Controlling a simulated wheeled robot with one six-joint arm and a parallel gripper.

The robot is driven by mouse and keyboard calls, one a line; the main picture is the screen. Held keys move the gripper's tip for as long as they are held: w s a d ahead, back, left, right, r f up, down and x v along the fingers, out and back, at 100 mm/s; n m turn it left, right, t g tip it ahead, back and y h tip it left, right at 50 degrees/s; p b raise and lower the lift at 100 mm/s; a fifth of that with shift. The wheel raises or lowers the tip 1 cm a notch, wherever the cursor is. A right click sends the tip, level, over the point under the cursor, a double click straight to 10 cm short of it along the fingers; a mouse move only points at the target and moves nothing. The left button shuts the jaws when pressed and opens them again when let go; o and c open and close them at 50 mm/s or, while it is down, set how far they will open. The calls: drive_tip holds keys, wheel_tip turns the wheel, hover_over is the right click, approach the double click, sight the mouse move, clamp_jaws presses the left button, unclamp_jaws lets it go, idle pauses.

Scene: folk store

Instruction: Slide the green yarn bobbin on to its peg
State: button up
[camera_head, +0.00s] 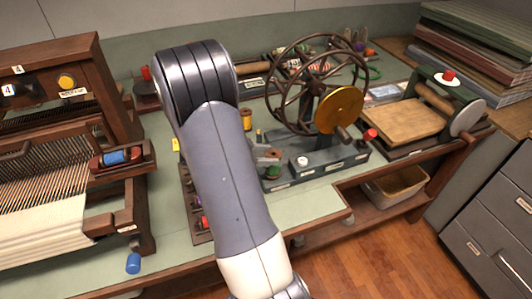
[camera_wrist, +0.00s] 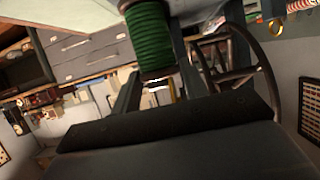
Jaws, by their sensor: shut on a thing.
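In the head view my arm covers much of the middle of the bench. A small green round thing (camera_head: 273,172) shows beside the arm at the wheel machine's base; I cannot tell whether it is the bobbin. I cannot make out the bobbin's peg for certain in either view.
The wheel machine (camera_head: 318,85), with a brass disc (camera_head: 340,108), stands right of my arm. A loom (camera_head: 60,150) with a blue-thread shuttle (camera_head: 118,157) is at left. A dark rack (camera_head: 203,235) is partly behind my arm. The bench's front right (camera_head: 310,208) is clear.

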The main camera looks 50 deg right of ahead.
drive_tip(key=shift+f, duration=0.7)
drive_tip(key=o, duration=1)
drive_tip(key=shift+o, duration=0.2)
drive_tip(key=v, duration=1.1)
drive_tip(key=shift+b, duration=0.35)
drive_tip(key=shift+d, duration=0.1)
drive_tip(key=x, duration=1.1)
drive_tip(key=shift+r+p, duration=0.35)
drive_tip(key=shift+r, duration=0.2)
